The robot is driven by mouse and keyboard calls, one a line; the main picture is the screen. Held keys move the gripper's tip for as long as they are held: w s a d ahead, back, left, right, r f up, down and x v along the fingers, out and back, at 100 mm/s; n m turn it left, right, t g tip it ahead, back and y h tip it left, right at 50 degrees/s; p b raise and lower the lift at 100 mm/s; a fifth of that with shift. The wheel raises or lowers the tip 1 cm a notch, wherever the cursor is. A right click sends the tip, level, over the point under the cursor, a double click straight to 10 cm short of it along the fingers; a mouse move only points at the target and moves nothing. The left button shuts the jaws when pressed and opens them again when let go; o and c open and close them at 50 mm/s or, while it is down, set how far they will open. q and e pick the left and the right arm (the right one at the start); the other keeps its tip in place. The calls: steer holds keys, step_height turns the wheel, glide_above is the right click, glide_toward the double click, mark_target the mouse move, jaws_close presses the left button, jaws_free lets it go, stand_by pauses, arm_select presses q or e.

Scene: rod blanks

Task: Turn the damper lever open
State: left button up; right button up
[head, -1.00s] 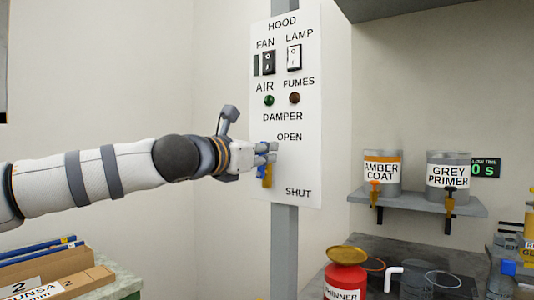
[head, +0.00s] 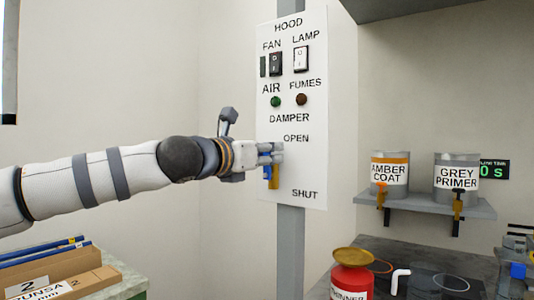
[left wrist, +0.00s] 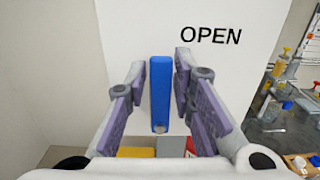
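The damper lever is a blue upright bar (left wrist: 160,95) in the left wrist view. My left gripper (left wrist: 160,100) is open, with one finger on each side of the blue bar and a gap on both sides. In the head view my left gripper (head: 276,152) is at the panel, left of and slightly below the word OPEN, hiding the lever's upper part. SHUT is printed lower right. My right gripper is not in view.
The panel also carries a fan switch (head: 276,63), a lamp switch (head: 301,59) and two small indicators. A shelf (head: 430,206) with two labelled pots is to the right. A red thinner can (head: 352,279) stands below. Boxes (head: 60,270) lie at lower left.

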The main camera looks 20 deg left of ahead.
arm_select(q)
steer(key=shift+s, duration=0.1)
steer(key=v, duration=1.2)
